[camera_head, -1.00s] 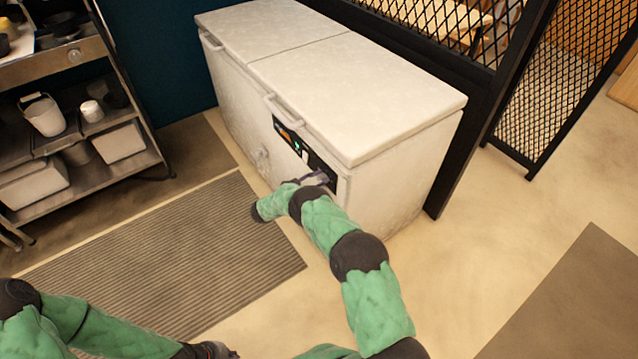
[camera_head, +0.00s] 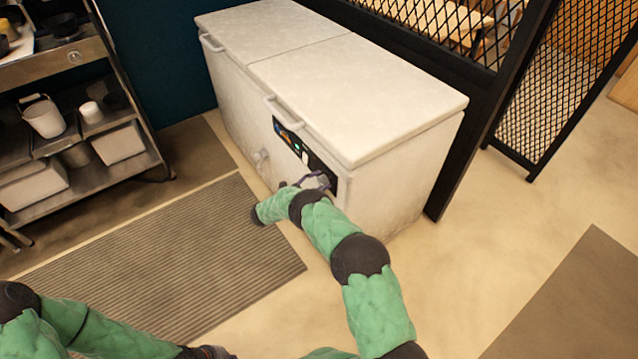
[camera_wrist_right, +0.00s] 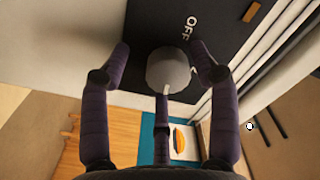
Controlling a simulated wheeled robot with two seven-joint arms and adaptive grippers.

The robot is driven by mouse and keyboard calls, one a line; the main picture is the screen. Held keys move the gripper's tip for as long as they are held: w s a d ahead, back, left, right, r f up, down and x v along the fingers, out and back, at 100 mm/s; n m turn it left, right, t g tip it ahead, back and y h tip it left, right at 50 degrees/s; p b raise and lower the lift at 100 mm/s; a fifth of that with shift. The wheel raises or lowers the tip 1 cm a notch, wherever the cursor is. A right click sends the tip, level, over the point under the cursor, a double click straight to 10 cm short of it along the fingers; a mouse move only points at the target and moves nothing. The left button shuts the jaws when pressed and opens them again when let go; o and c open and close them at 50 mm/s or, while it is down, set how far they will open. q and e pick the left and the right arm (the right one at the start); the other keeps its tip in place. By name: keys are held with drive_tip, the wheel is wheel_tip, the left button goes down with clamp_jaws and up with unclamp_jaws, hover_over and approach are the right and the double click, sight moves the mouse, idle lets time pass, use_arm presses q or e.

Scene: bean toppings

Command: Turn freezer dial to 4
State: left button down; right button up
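The white chest freezer (camera_head: 400,185) stands in the middle of the head view with a dark control panel (camera_head: 290,140) on its front. In the right wrist view the grey round dial (camera_wrist_right: 166,68) sits on the dark panel, with "OFF" printed beside it and a pale pointer line toward the bottom of the picture. My right gripper (camera_wrist_right: 163,62) is open, with its dark fingers on both sides of the dial and visible gaps to it. In the head view the right gripper (camera_head: 318,181) is at the panel's near end. A dark end of my left arm (camera_head: 212,352) shows at the bottom edge; its fingers are not clear.
A metal shelf rack (camera_head: 90,130) with containers stands at the left. A ribbed mat (camera_head: 170,260) lies on the floor before the freezer. A black mesh partition (camera_head: 480,90) stands behind and right of the freezer.

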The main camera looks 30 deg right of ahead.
drive_tip(key=shift+r, duration=0.25)
drive_tip(key=a, duration=1.2)
drive_tip(key=shift+s, duration=0.45)
drive_tip(key=shift+d, duration=0.1)
